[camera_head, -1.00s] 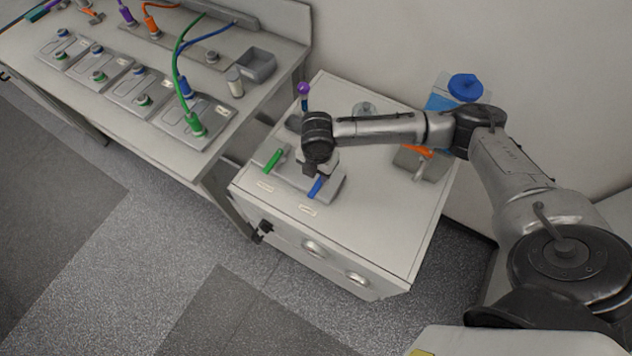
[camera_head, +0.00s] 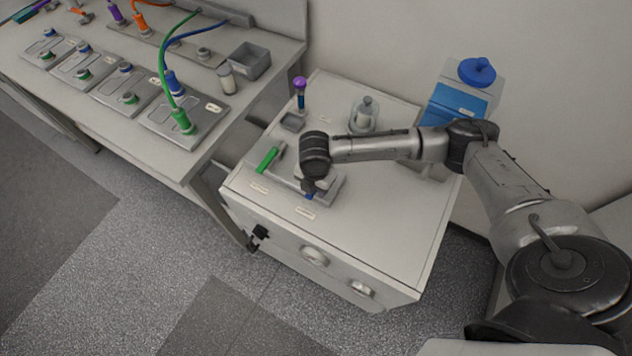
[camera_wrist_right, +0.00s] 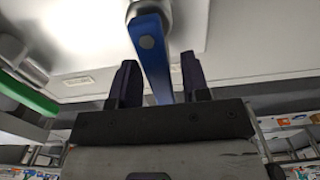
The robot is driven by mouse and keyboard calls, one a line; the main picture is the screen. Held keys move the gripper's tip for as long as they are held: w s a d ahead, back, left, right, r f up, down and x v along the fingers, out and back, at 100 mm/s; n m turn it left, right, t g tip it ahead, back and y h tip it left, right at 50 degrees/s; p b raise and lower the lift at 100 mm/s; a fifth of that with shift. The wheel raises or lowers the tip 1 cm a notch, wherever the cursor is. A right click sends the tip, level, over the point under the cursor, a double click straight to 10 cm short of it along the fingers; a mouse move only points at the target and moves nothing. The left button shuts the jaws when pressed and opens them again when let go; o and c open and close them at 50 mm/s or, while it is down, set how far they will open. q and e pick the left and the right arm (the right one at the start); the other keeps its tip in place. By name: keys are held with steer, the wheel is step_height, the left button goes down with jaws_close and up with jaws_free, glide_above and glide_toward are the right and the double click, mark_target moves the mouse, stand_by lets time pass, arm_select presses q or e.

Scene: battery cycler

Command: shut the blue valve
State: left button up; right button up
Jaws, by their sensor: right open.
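The blue valve's handle (camera_head: 309,196) is on a grey block on top of the white cabinet, mostly hidden under my right gripper (camera_head: 311,189) in the head view. In the right wrist view the blue handle (camera_wrist_right: 151,55) runs lengthwise from a round metal hub down between the two dark fingers of my right gripper (camera_wrist_right: 160,85). The fingers are open, one on each side of the handle, with a visible gap on both sides. The left gripper is not in view.
A green valve handle (camera_head: 268,159) sits just left of the blue one. A purple-topped vial (camera_head: 300,90), a glass jar (camera_head: 364,115) and a blue-capped container (camera_head: 476,72) stand farther back. The cabinet top (camera_head: 372,228) is clear at the front right.

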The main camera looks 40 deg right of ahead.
steer(key=c, duration=0.3)
steer(key=shift+r+p, duration=0.15)
steer(key=shift+p, duration=0.15)
steer(key=o, duration=0.4)
steer(key=m+p, duration=0.2)
steer(key=w+m+p, duration=0.1)
steer(key=m+p, duration=0.1)
steer(key=p, duration=0.1)
steer(key=shift+d+r, duration=0.1)
steer(key=shift+d, duration=0.05)
steer(key=shift+o, duration=1)
steer(key=shift+w+m+p, duration=0.4)
steer(key=shift+m+p, duration=0.2)
steer(key=shift+m, duration=0.2)
steer(key=shift+o, duration=0.6)
steer(key=shift+w+f+m, duration=0.2)
steer(key=shift+m, duration=0.2)
